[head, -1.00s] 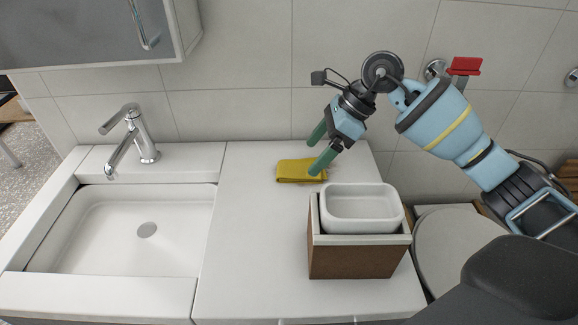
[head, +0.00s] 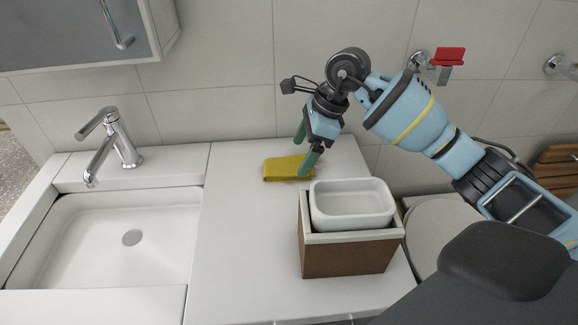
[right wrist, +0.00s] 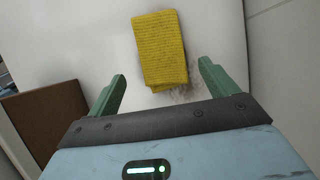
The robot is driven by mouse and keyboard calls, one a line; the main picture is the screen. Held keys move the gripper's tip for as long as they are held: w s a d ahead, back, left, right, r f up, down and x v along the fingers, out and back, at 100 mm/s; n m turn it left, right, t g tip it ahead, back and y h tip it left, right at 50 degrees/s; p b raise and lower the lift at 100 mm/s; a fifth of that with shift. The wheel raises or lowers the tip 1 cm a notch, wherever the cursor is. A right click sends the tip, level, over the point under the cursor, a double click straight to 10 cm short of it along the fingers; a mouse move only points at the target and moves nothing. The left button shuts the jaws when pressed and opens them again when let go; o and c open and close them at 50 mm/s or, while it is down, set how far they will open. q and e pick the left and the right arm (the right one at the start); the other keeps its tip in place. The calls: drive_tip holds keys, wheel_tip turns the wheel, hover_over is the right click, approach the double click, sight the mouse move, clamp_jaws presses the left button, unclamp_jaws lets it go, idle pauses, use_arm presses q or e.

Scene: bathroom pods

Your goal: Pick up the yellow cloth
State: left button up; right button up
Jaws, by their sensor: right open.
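The yellow cloth (head: 286,168) lies folded flat on the white counter, behind the box with the white basin in the head view. In the right wrist view the cloth (right wrist: 160,48) lies ahead of the fingers, roughly between their lines. My right gripper (head: 303,150) is over the counter at the cloth's right end, with its green fingers apart and nothing between them. Its fingertips also show in the right wrist view (right wrist: 162,70). One finger overlaps the cloth's right edge in the head view; I cannot tell whether it touches. My left gripper is not in view.
A brown box (head: 346,258) holding a white basin (head: 351,222) stands on the counter just in front of the gripper. A sink (head: 110,238) with a chrome faucet (head: 118,145) is at the left. The tiled wall (head: 215,100) is close behind. The counter (head: 245,235) left of the box is clear.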

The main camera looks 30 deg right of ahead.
sight(293, 162)
drive_tip(key=x, duration=0.4)
drive_tip(key=shift+w+a, duration=0.1)
drive_tip(key=shift+w, duration=0.15)
drive_tip(key=shift+c, duration=0.3)
drive_tip(key=c, duration=1)
